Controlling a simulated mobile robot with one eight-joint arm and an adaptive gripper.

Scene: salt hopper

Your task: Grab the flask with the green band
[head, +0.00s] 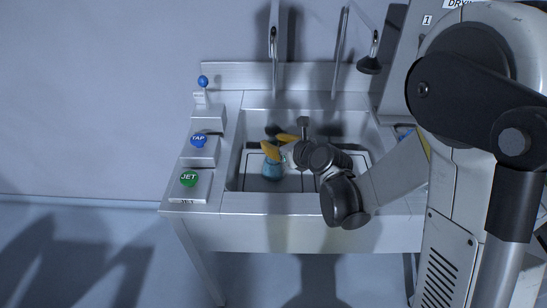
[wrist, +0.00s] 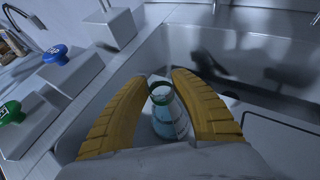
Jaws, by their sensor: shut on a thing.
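The flask (wrist: 170,120) is clear glass with pale blue contents and a green band near its neck. In the wrist view it stands between the two yellow fingers of my gripper (wrist: 164,80), which is shut on it. In the head view the flask (head: 272,169) shows blue in the left part of the sink, and my gripper (head: 278,144) reaches in from the right at its top. The fingers and wrist hide part of the flask. I cannot tell whether its base touches the sink floor.
The sink basin (head: 239,160) has walls around the flask. A blue TAP button (head: 198,140) and a green JET button (head: 189,178) sit on blocks along the left edge. Two tall spouts (head: 273,45) rise behind the basin. The basin's right side looks clear in the wrist view.

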